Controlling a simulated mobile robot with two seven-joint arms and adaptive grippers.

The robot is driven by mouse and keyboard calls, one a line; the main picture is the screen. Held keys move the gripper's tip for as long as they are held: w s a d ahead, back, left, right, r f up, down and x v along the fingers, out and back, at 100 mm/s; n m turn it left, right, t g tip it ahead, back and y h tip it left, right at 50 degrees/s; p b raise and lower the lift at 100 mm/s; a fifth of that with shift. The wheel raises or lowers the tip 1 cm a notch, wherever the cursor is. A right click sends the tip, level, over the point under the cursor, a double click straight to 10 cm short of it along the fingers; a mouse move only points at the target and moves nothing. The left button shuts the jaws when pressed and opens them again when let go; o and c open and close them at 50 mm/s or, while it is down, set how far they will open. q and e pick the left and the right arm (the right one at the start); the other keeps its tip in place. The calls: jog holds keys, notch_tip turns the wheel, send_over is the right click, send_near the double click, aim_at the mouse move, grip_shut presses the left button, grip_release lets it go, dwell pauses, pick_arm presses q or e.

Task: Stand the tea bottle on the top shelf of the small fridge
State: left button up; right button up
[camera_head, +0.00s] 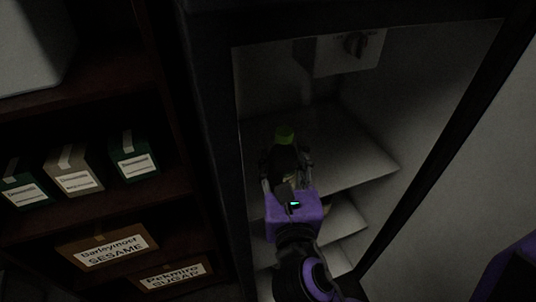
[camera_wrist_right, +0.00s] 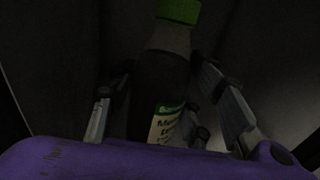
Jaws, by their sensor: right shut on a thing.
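The tea bottle (camera_head: 285,140) is dark with a green cap and stands nearly upright between the fingers of my right gripper (camera_head: 287,172). In the right wrist view the bottle (camera_wrist_right: 165,75) shows its green cap, dark body and part of a pale label, with a finger of the gripper (camera_wrist_right: 160,105) on each side. The gripper is shut on it. They are inside the open small fridge (camera_head: 240,95), over the top shelf (camera_head: 350,150). The bottle's base is hidden by the gripper, so I cannot tell whether it touches the shelf. My left gripper is not in view.
A control box with a dial (camera_head: 355,45) hangs from the fridge ceiling. Lower shelves (camera_head: 340,218) show below. The top shelf is bare right of the bottle. A dark rack at left holds small boxes (camera_head: 75,178) and labelled cartons (camera_head: 107,246).

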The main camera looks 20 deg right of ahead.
jog(key=w, duration=0.9)
notch_tip(320, 180, down, 7)
jog(key=b, duration=0.2)
jog(key=shift+w+a, duration=0.15)
jog(key=o, duration=1.2)
jog(key=shift+f, duration=0.15)
jog(key=shift+o, duration=1.8)
